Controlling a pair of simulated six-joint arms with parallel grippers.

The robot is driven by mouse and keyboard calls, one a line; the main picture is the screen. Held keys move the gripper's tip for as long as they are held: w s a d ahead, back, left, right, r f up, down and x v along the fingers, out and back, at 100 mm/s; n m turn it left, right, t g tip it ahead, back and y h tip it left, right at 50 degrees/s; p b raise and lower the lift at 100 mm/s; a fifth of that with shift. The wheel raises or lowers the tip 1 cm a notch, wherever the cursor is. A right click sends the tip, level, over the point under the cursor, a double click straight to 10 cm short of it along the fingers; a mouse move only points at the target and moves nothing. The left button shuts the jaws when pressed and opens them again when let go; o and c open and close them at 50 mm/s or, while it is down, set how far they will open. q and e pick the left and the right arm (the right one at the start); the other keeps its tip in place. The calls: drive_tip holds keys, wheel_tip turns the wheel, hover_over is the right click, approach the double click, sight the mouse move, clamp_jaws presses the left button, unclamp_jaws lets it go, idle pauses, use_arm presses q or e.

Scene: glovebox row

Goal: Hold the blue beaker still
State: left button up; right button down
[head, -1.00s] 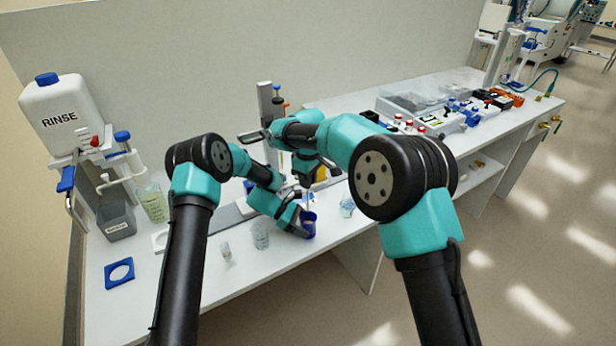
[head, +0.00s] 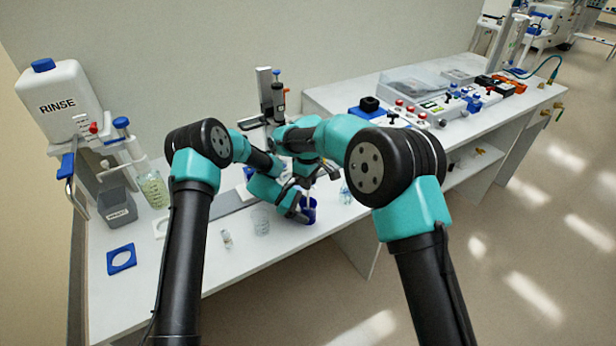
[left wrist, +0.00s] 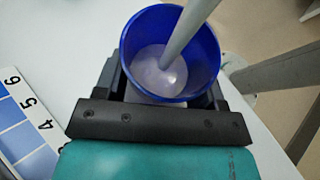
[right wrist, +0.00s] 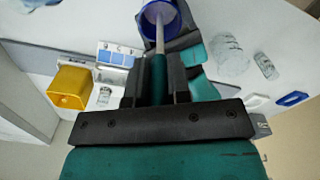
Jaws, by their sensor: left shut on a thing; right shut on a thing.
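The blue beaker (head: 309,213) stands upright near the front edge of the bench, partly hidden by my arms in the head view. My left gripper (left wrist: 166,92) is shut around its sides in the left wrist view, where the beaker's blue wall (left wrist: 205,55) and pale, cloudy contents show. My right gripper (right wrist: 158,82) is shut on the teal handle of a stirring rod (right wrist: 159,38). The rod's pale grey shaft reaches into the beaker at a slant. In the left wrist view its lower end is within the contents.
A clear beaker (head: 260,219) and a small vial (head: 227,239) stand left of the blue beaker. A clear flask (head: 345,194) is close on its right. A yellow container (right wrist: 70,86) shows in the right wrist view.

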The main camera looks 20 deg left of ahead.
drive_tip(key=shift+f, duration=1.9)
drive_tip(key=shift+w, duration=0.1)
